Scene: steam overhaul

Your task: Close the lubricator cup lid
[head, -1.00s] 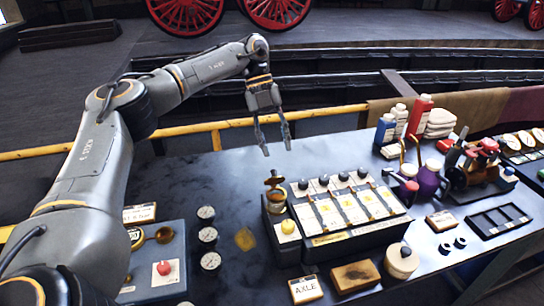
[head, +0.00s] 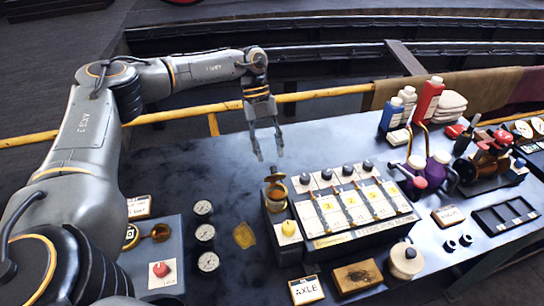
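The lubricator (head: 352,212) is a dark box with a white, yellow-marked face and a row of black knobs. At its left back corner stands a small brass cup (head: 276,191). Its brown-gold lid (head: 274,178) shows above the cup and seems raised, though its exact angle is too small to tell. My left gripper (head: 270,157) points down just above and behind the lid. Its two fingers are apart with nothing between them, and it appears clear of the lid. My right gripper is not in view.
A yellow knob (head: 289,228) sits just in front of the cup. Several gauges (head: 205,233) and a panel with a red button (head: 160,269) lie left. A yellow rail (head: 300,96) runs behind the bench.

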